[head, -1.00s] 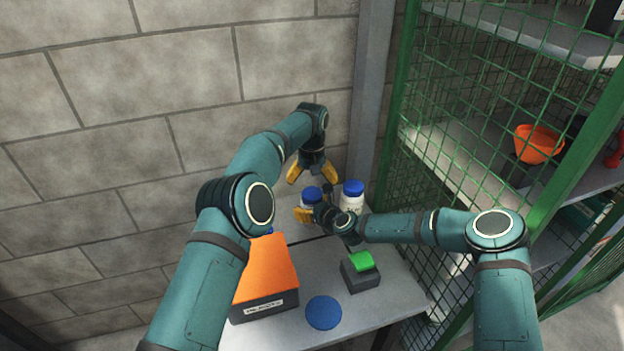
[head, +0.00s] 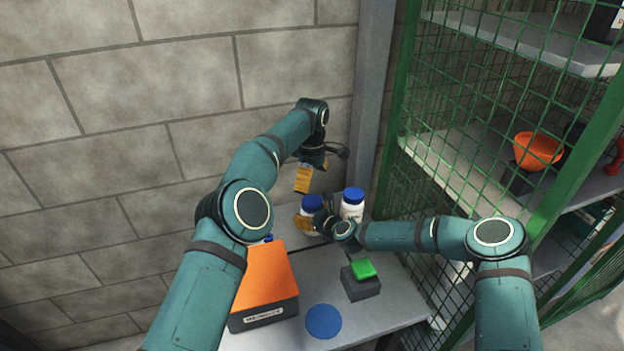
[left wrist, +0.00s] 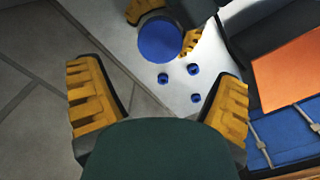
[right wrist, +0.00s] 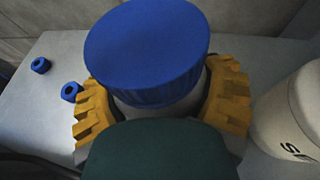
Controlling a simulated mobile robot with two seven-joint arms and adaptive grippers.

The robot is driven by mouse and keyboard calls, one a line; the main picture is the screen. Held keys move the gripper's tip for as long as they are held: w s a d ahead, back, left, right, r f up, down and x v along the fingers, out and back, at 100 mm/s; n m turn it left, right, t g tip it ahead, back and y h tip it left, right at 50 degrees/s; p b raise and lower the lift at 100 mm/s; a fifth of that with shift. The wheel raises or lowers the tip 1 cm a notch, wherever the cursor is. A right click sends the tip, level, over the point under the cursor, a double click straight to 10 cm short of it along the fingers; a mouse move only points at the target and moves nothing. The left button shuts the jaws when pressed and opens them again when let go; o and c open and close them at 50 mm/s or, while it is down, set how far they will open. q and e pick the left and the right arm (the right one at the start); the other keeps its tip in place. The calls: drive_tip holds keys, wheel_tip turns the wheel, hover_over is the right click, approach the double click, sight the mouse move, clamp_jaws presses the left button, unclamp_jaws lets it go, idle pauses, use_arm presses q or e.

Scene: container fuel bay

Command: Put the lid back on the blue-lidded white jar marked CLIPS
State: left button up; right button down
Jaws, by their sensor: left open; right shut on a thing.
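A white jar (right wrist: 150,112) with a blue lid (right wrist: 148,50) stands on the grey table, between the fingers of my right gripper (head: 307,222), which is shut on its body. The lid rests on top of the jar, covering its mouth; I cannot tell whether it is fully seated. The jar's label is hidden. My left gripper (head: 304,180) is open and empty, above and slightly left of the lid in the head view. The lid (left wrist: 160,40) shows beyond its open fingers in the left wrist view. A second blue-lidded white jar (head: 352,207) stands to the right, its marking not fully readable.
Small blue nuts (left wrist: 194,69) lie near the held jar. An orange-lidded box (head: 265,275), a dark block with a green top (head: 361,281) and a flat blue disc (head: 323,321) are on the table (head: 385,318). A green mesh cage (head: 450,130) stands right; a block wall behind.

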sight(312, 201)
use_arm(q)
drive_tip(key=shift+f, duration=0.15)
drive_tip(key=shift+f, duration=3.9)
drive_tip(key=c, duration=1.3)
